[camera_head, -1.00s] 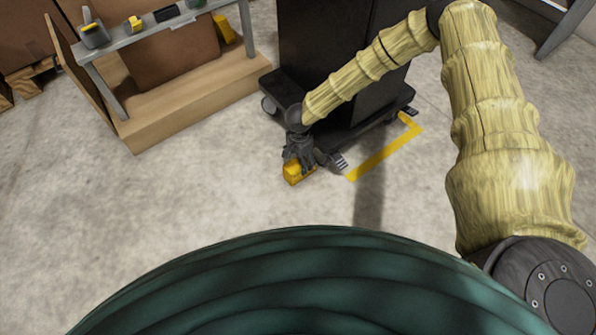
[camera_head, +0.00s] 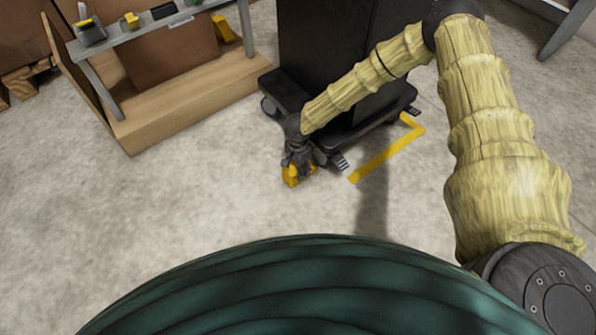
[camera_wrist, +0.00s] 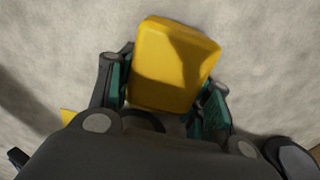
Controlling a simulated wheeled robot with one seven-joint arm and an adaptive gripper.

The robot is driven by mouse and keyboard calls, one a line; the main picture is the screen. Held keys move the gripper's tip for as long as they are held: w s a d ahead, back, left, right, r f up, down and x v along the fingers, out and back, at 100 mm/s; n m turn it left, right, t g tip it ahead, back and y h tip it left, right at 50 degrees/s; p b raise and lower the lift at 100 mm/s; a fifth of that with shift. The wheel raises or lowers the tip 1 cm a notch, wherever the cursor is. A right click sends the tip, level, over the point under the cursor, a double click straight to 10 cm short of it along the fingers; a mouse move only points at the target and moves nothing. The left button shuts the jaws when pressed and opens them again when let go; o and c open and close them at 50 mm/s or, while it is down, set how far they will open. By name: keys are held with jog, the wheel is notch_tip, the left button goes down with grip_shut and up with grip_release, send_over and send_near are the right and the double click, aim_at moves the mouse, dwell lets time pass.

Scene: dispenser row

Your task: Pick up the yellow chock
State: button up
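The yellow chock (camera_head: 290,176) is at the floor beside the front left corner of the dark wheeled cabinet in the head view. My gripper (camera_head: 298,170) is over it from above and hides part of it. In the wrist view, the chock (camera_wrist: 170,65) sits tilted between the two green-padded fingers of my gripper (camera_wrist: 166,100). One finger is close against each side, and the gripper looks shut on it. The chock's far end sticks out past the fingertips. I cannot tell whether it still touches the floor.
The dark cabinet (camera_head: 335,60) stands on a black wheeled base (camera_head: 345,146) right behind my gripper. Yellow floor tape (camera_head: 385,158) lies to the right. A grey bench (camera_head: 125,38) with small tools stands at the upper left above a wooden platform (camera_head: 190,100). The floor to the left is clear.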

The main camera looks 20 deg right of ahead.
jog(key=shift+c, duration=0.9)
jog(key=shift+r, duration=0.1)
